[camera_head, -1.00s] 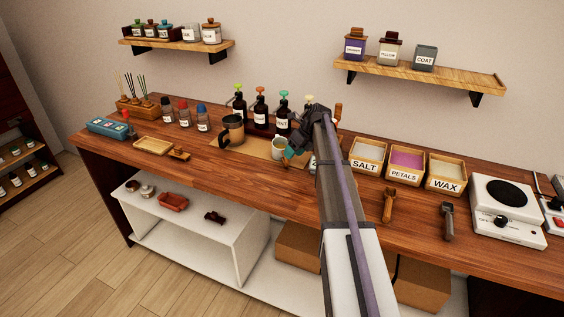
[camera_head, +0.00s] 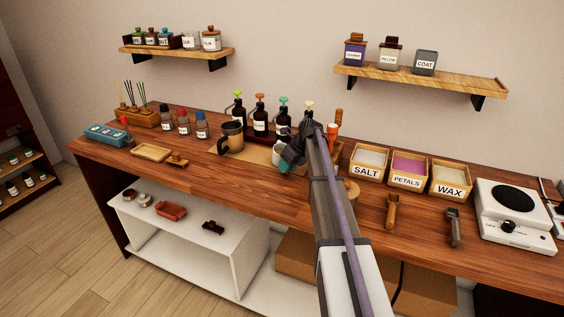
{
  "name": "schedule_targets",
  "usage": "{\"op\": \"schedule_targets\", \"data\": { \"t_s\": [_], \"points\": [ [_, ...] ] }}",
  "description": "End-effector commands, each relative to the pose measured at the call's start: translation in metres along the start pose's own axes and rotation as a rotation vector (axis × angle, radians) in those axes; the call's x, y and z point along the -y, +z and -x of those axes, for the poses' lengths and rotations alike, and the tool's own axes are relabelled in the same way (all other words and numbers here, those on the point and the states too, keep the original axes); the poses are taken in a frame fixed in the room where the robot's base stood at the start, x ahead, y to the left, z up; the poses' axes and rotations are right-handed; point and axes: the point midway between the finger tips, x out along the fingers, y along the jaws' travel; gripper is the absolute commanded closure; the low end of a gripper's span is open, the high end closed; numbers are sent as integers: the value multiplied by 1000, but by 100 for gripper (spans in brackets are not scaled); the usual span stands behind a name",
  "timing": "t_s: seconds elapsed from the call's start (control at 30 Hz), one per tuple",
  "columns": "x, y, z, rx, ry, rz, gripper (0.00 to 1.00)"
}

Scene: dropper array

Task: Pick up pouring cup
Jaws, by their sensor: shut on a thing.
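A small whitish cup (camera_head: 283,154) stands at or just above the tan mat in the middle of the counter. My gripper (camera_head: 286,164) is at its right and near side, shut on it. The gripper and my arm hide much of the cup, and I cannot tell whether its base is off the mat. A dark mug with a handle and a lighter rim (camera_head: 231,136) stands to the left on the same mat (camera_head: 257,154), apart from my gripper.
Several dark pump bottles (camera_head: 260,120) stand close behind the cup. To the right are boxes marked SALT (camera_head: 366,168), PETALS (camera_head: 408,175) and WAX (camera_head: 451,183), and a white hot plate (camera_head: 514,220). Bare wood (camera_head: 245,185) lies in front of the mat.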

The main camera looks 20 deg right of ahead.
Motion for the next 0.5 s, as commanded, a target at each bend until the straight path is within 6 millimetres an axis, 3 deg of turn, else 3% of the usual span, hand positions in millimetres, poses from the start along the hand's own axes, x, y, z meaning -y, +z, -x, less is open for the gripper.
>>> {"op": "schedule_targets", "data": {
  "t_s": [0.13, 0.5],
  "points": [
    [0, 0, 0, 0, 0, 0, 100],
    [0, 0, 0, 0, 1, 0, 100]
  ]
}}
